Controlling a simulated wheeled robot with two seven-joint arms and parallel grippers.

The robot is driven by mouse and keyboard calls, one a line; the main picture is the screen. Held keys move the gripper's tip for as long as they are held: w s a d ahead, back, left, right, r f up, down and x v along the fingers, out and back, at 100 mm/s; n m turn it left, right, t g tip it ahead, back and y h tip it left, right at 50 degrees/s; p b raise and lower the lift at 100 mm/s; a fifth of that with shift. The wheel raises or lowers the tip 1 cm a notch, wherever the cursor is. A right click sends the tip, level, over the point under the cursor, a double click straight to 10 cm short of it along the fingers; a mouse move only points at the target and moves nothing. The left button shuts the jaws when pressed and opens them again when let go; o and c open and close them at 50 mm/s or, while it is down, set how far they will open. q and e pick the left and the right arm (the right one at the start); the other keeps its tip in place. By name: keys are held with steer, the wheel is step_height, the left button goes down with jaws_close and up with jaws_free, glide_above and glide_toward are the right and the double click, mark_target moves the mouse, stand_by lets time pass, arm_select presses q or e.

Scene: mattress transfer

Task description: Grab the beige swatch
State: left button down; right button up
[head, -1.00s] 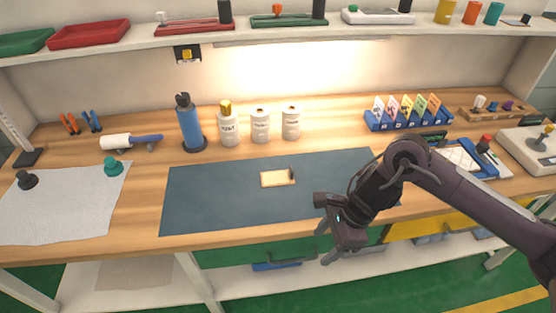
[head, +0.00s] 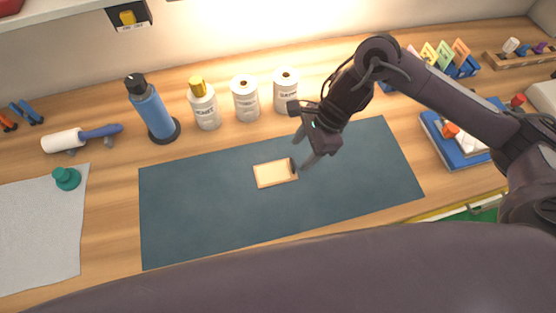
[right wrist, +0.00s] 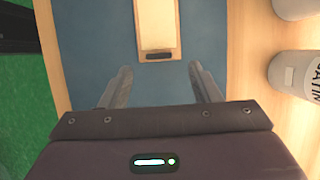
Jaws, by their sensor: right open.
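The beige swatch (head: 275,173) lies flat on the dark blue mat (head: 200,205), near the mat's middle. A small dark tab shows at its right end. It also shows in the right wrist view (right wrist: 157,25), ahead of the fingers, with the dark tab at its near end. My right gripper (head: 301,151) is open and empty, just beyond the tab end of the swatch. In the right wrist view its two fingers (right wrist: 160,78) are spread wide, with bare mat between them. My left gripper does not show.
A blue bottle (head: 152,110) and white canisters (head: 245,100) stand behind the mat. A grey cloth (head: 40,225) with a green knob (head: 67,178) lies at left. A blue tray (head: 455,140) stands at right. A dark part of my own body covers the lower edge.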

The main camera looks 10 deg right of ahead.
mark_target(293, 162)
steer(key=shift+s+a+f, duration=0.15)
steer(key=shift+a+f, duration=0.15)
steer(key=shift+f, duration=0.05)
steer(key=p+x, duration=0.2)
steer(key=x, duration=0.2)
steer(key=shift+a+f+p, duration=0.15)
steer(key=shift+f+p, duration=0.05)
steer(key=shift+p, duration=0.15)
steer(key=shift+f, duration=0.25)
steer(key=c, duration=0.7)
jaws_close()
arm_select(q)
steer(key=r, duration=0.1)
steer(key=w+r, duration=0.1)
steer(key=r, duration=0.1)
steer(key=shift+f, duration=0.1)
arm_select(e)
steer(key=shift+r, duration=0.2)
